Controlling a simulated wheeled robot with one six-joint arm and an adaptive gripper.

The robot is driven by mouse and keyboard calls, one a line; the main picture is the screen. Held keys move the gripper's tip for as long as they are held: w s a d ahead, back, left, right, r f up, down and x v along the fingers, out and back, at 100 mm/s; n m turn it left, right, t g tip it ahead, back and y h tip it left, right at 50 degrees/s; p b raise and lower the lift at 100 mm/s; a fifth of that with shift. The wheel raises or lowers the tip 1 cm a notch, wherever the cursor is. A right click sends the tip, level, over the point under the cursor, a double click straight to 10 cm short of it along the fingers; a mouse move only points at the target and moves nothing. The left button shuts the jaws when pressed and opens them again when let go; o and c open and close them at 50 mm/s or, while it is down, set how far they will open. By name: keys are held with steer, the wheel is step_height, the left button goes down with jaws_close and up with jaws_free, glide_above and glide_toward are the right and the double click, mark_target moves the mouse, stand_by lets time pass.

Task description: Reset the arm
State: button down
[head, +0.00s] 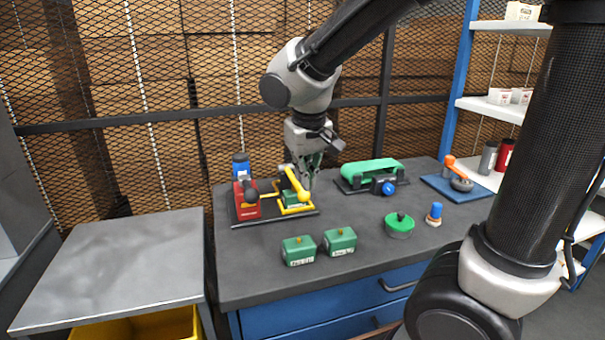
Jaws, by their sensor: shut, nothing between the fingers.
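My gripper (308,172) points down over the back of the dark workbench (262,268). It is shut and holds nothing. It is just beside and behind the yellow-handled fixture (295,185) on the black base, close to its raised lever. I cannot tell if they touch. A green block sits in the yellow fixture, partly hidden. A red unit (246,198) with a dark-knobbed lever stands at the left of the same base.
Two green labelled blocks (299,250) (340,241) lie at the front. A green belt machine (372,174), green-lidded pot (399,225), blue-topped item (434,213) and blue mat (450,190) are to the right. A grey side table (110,260) stands left. Mesh fencing is behind.

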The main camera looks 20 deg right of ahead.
stand_by(0.4)
steer(key=s+d+r+m+t, duration=0.1)
steer(key=s+d+r, duration=0.3)
steer(key=s+d, duration=1.2)
steer(key=shift+s+d+r+m+y, duration=0.2)
steer(key=shift+s+m+y, duration=0.1)
steer(key=shift+m, duration=0.2)
